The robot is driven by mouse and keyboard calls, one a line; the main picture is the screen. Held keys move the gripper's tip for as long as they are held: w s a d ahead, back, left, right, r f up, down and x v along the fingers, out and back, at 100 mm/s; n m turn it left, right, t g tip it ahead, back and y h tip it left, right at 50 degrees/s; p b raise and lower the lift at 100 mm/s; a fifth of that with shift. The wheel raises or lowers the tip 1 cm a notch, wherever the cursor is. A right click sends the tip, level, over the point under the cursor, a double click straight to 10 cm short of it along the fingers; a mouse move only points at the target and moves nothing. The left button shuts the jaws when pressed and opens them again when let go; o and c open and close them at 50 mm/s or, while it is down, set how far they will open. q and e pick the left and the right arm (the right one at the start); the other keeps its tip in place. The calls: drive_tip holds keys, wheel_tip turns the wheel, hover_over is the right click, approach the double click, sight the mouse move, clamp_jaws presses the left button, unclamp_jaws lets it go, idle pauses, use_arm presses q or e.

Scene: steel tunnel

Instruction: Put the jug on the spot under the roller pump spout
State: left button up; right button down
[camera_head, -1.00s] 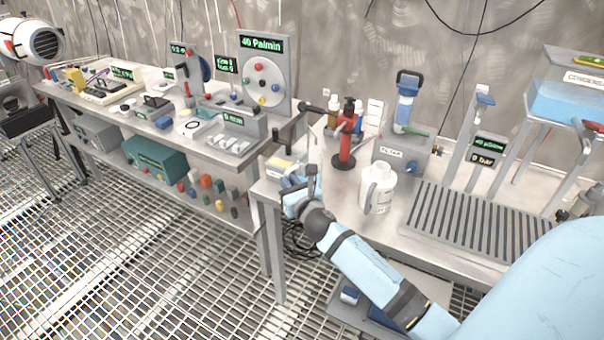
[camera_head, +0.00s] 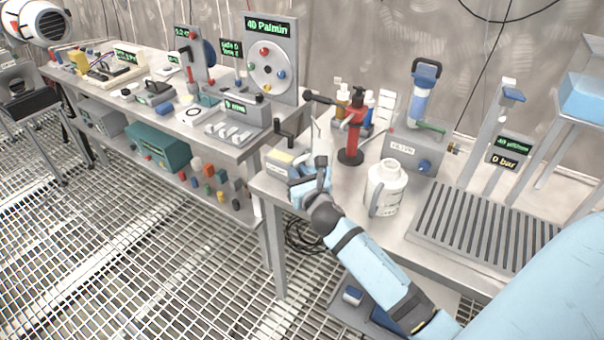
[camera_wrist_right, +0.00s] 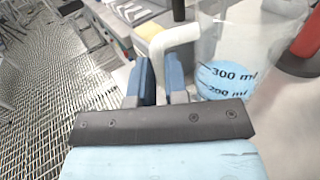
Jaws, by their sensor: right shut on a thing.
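In the head view my right gripper (camera_head: 313,178) is low over the left end of the right bench; the jug is hard to make out there. On the left bench a tall grey panel (camera_head: 290,60) carries a disc with coloured knobs. A white plate with a dark ring (camera_head: 193,114) lies left of it. I cannot tell which device is the roller pump. My left gripper is out of view.
A red hand-pump stand (camera_head: 352,140) and a white bottle (camera_head: 386,190) stand right of my gripper. A slatted grey tray (camera_head: 480,225) lies further right. A grey box with a display (camera_head: 235,118) and small parts crowd the left bench. A gap separates the benches.

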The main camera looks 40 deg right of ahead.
drive_tip(key=shift+r, duration=0.1)
drive_tip(key=shift+s+a, duration=0.1)
drive_tip(key=c, duration=1.1)
unclamp_jaws()
drive_tip(key=shift+c, duration=0.2)
drive_tip(key=s+a, duration=0.2)
drive_tip(key=s, duration=1)
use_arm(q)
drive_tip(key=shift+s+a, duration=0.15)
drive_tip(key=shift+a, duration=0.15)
use_arm(e)
drive_tip(key=s+a+f+m+g+y, duration=0.3)
drive_tip(key=s+a+f+m, duration=0.4)
drive_tip(key=m, duration=0.8)
drive_tip(key=s+a+f+m+g+y, duration=0.3)
drive_tip(key=s+a+f+m, duration=0.4)
drive_tip(key=m, duration=0.9)
drive_tip(key=shift+a+f+g+y, duration=0.4)
drive_tip(key=shift+a+f+y, duration=0.15)
drive_tip(key=shift+a, duration=0.6)
